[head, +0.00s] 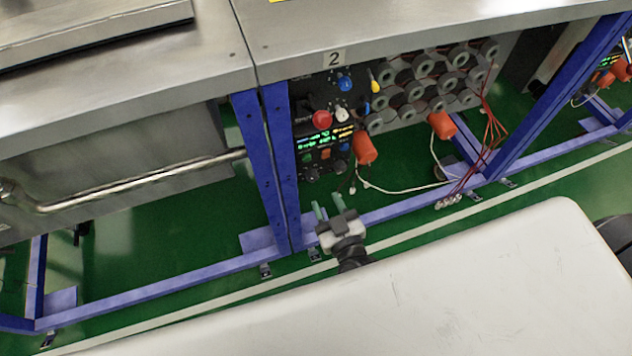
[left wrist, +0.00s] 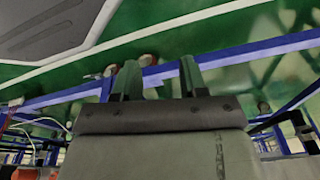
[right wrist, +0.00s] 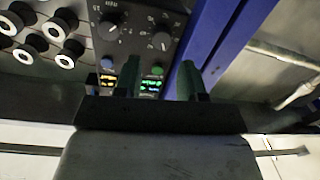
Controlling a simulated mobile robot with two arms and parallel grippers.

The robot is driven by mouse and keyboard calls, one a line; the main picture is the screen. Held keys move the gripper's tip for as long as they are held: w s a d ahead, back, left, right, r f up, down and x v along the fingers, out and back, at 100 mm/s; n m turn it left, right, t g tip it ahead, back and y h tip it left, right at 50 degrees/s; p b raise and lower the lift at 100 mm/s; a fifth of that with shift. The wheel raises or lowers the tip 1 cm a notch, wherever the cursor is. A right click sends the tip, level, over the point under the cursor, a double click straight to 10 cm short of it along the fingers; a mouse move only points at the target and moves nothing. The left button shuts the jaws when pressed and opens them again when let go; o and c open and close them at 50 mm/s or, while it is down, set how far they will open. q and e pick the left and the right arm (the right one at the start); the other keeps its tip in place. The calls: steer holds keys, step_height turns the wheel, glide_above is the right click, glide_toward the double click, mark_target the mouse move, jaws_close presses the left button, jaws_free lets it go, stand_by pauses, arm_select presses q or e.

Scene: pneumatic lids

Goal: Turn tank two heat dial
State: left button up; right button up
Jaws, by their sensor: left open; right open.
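Tank two's black control panel (head: 322,130) sits below the "2" label (head: 334,58), with a red knob (head: 321,119), a blue knob (head: 345,84) and green lit displays. Two dark dials sit low on it. In the right wrist view, these dials (right wrist: 109,28) (right wrist: 162,41) show beyond my fingers, with lit displays (right wrist: 150,86) nearer. I cannot read which is the heat dial. My right gripper (head: 327,203) is open and empty in front of and below the panel; its fingers also show in the right wrist view (right wrist: 160,78). My left gripper (left wrist: 158,70) is open and empty, outside the head view.
Blue frame legs (head: 268,170) stand left of the panel. Round cylinder ends (head: 425,85), orange plugs (head: 364,147) and loose wires (head: 405,190) lie to its right. A metal pipe (head: 140,183) runs at left. Green floor lies below; a pale surface (head: 480,280) fills the lower right.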

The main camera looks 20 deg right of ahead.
mark_target(314, 179)
steer(key=w, duration=0.7)
steer(key=shift+a+b, duration=0.3)
steer(key=shift+a, duration=0.05)
arm_select(q)
steer(key=shift+w+r, duration=0.7)
steer(key=shift+r, duration=0.3)
arm_select(e)
steer(key=shift+s, duration=0.1)
steer(key=c, duration=0.6)
steer(key=shift+c, duration=0.2)
